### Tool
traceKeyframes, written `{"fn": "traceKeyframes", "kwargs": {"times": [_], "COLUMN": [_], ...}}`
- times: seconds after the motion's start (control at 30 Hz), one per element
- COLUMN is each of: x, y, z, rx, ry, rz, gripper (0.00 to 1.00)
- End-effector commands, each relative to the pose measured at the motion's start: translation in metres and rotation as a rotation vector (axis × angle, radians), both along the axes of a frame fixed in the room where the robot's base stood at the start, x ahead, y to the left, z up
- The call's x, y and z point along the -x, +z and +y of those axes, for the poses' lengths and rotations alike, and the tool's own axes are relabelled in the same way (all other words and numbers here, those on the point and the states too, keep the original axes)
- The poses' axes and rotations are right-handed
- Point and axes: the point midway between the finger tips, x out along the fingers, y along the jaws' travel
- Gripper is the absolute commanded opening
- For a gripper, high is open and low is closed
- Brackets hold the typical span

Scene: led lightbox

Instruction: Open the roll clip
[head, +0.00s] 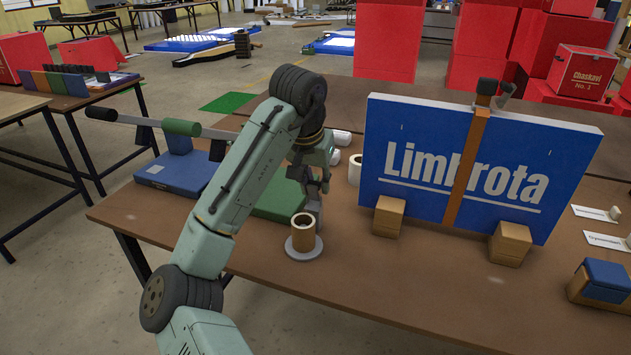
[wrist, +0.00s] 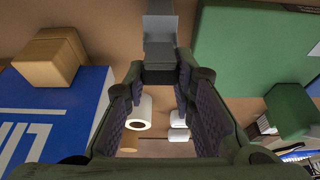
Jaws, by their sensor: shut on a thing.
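A brown roll with a pale rim (head: 303,226) stands upright on a round grey base (head: 303,250) near the table's front edge. My gripper (head: 313,184) is above and just behind the roll, pointing down. In the wrist view, my gripper (wrist: 160,76) has its fingertips on both sides of a dark grey block (wrist: 160,62), shut on it. A lighter grey piece (wrist: 160,28) extends from that block. This grey part appears to be the roll clip; in the head view my fingers mostly hide it. I cannot tell whether the clip itself is open.
A large blue "Limbrota" panel (head: 420,130) stands to the right, with wooden blocks (head: 389,215) at its foot. A green box (head: 280,204) and a blue case (head: 178,174) are to the left.

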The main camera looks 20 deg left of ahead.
Motion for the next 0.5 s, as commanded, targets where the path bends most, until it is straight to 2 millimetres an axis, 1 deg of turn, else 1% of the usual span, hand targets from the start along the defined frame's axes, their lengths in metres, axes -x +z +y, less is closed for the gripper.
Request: {"fn": "traceKeyframes", "kwargs": {"times": [0.07, 0.1, 0.4, 0.5], "x": [-0.0001, -0.0001, 0.0, 0.0], "y": [-0.0006, -0.0006, -0.0004, -0.0003], "z": [-0.0002, -0.0002, -0.0001, -0.0001], "rx": [0.0, 0.001, 0.0, 0.0], "ry": [0.0, 0.0, 0.0, 0.0], "rz": [0.001, 0.001, 0.0, 0.0], "gripper": [0.0, 0.25, 0.45, 0.45]}}
